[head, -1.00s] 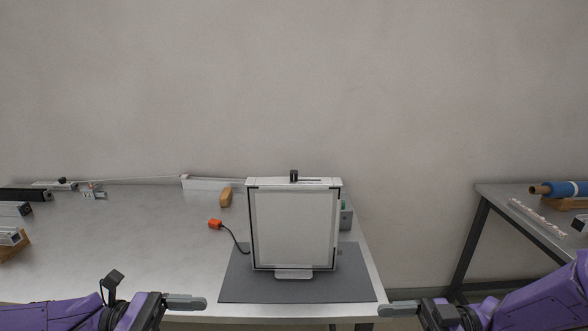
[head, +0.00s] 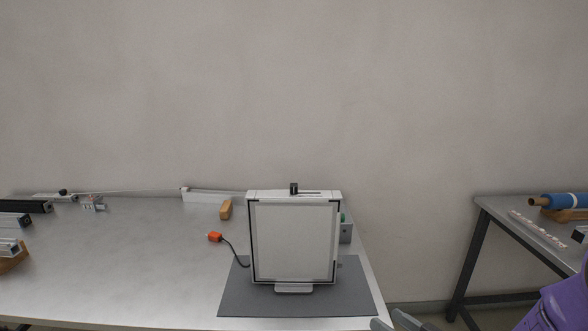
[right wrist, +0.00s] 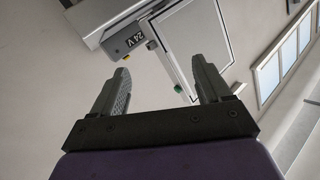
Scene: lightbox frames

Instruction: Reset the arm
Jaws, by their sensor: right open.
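The white lightbox frame (head: 293,242) stands upright on a dark grey mat (head: 230,297) on the metal table. A black knob (head: 293,188) sits at its top edge. The tips of my right gripper (head: 391,320) show at the bottom edge of the head view, in front of the mat's right corner and apart from the lightbox. In the right wrist view my right gripper (right wrist: 162,78) has its fingers wide apart with nothing between them. The lightbox (right wrist: 195,38) and a box marked 24 V (right wrist: 126,42) show beyond the fingers. My left gripper is out of view.
An orange plug-like piece (head: 214,237) on a cable lies left of the lightbox. A wooden block (head: 226,209) lies behind it. Metal profiles (head: 14,219) are at the table's left. A second table (head: 535,239) at right holds a blue roll (head: 565,201). The table's left middle is clear.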

